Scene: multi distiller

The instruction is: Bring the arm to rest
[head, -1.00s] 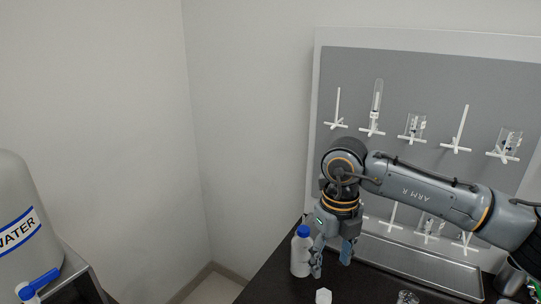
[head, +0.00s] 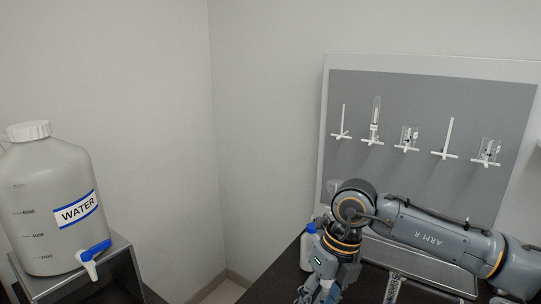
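My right arm comes in from the right in the head view and bends down over the dark bench. Its gripper (head: 318,292) is at the bottom edge of the picture, partly cut off, so its finger opening is not clear. A white bottle with a blue cap (head: 308,247) stands on the bench just left of and behind this gripper, partly hidden by it. My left gripper is not in view.
A large water container (head: 40,190) with a blue tap stands on a metal stand (head: 125,265) at the left. A grey pegboard (head: 430,110) with glassware stands behind the arm. A metal tray (head: 455,277) lies below it. Open floor shows between stand and bench.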

